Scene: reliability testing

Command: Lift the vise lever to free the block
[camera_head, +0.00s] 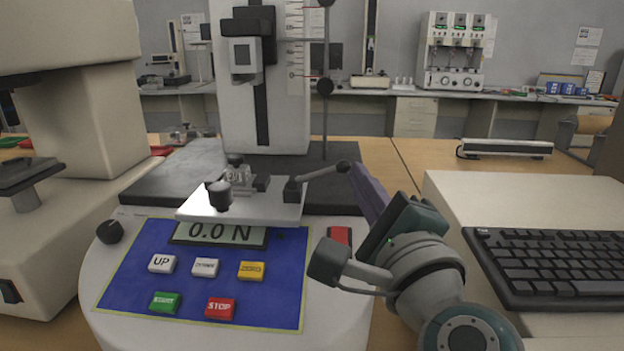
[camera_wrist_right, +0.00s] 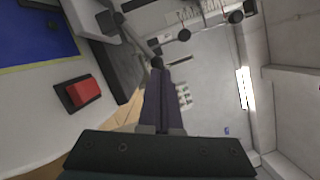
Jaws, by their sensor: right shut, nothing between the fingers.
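The vise (camera_head: 238,180) sits on a silver plate (camera_head: 245,208) in front of the tester's column, with a small block (camera_head: 240,172) seen between its parts. Its lever (camera_head: 318,173) reaches right and slightly up from the plate and ends in a dark round knob (camera_head: 343,166). My right gripper (camera_head: 355,170) is shut and empty, with its purple fingertips at or just beside the knob; I cannot tell if they touch. In the right wrist view the shut fingers (camera_wrist_right: 158,75) point at the dark knob (camera_wrist_right: 157,62). My left gripper is not in view.
The tester's blue panel (camera_head: 205,275) with buttons and a 0.0 N display (camera_head: 218,233) lies in front of the plate. A red switch (camera_head: 339,235) is close to my right arm. A keyboard (camera_head: 550,262) stands at right, a beige machine (camera_head: 80,110) at left.

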